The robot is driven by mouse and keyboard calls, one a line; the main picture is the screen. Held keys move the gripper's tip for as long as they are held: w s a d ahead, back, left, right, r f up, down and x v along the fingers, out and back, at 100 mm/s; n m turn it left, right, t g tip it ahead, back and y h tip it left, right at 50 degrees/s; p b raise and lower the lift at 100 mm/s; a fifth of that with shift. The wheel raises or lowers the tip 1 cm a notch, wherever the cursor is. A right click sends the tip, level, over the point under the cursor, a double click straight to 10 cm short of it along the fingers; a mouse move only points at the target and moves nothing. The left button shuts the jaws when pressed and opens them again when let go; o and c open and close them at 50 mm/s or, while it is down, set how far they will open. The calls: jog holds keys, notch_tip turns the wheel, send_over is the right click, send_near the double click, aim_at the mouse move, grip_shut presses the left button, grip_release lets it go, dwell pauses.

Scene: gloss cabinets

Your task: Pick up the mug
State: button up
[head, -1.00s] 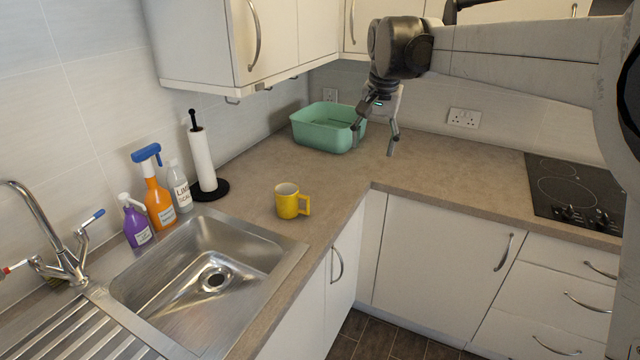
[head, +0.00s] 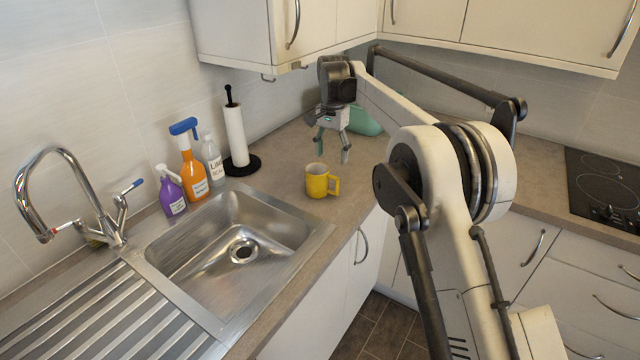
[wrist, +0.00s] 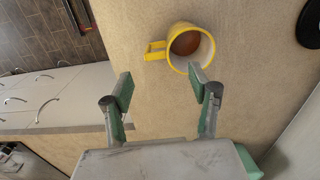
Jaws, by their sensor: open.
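A yellow mug (head: 317,181) stands upright on the countertop, just right of the sink, with its handle to the right in the head view. In the wrist view the mug (wrist: 181,49) is near the top, its handle to the left, and its inside is pale with brown at the bottom. My gripper (head: 332,154) is open and empty, above and behind the mug, fingers pointing down. In the wrist view my gripper (wrist: 160,88) has its fingers apart, and the mug lies beyond the fingertips, nearer the right one. I cannot tell whether that finger touches it.
A paper towel roll (head: 235,137) on a black base and several bottles, including an orange spray bottle (head: 193,170), stand behind the sink (head: 240,240). A green basin (head: 366,121) is partly hidden behind my arm. Upper cabinets (head: 250,30) hang above the counter.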

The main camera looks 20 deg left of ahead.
send_over(332, 192)
jog(key=f, duration=0.7)
jog(key=shift+w+a+f, duration=0.15)
jog(key=shift+w+a, duration=0.05)
jog(key=shift+w, duration=0.05)
jog(key=shift+s+d+f+p, duration=0.15)
jog(key=shift+f+p, duration=0.2)
jog(key=shift+f, duration=1)
jog(key=shift+s+d+f+p, duration=0.1)
jog(key=shift+f+p, duration=0.25)
jog(key=shift+f, duration=1)
grip_shut()
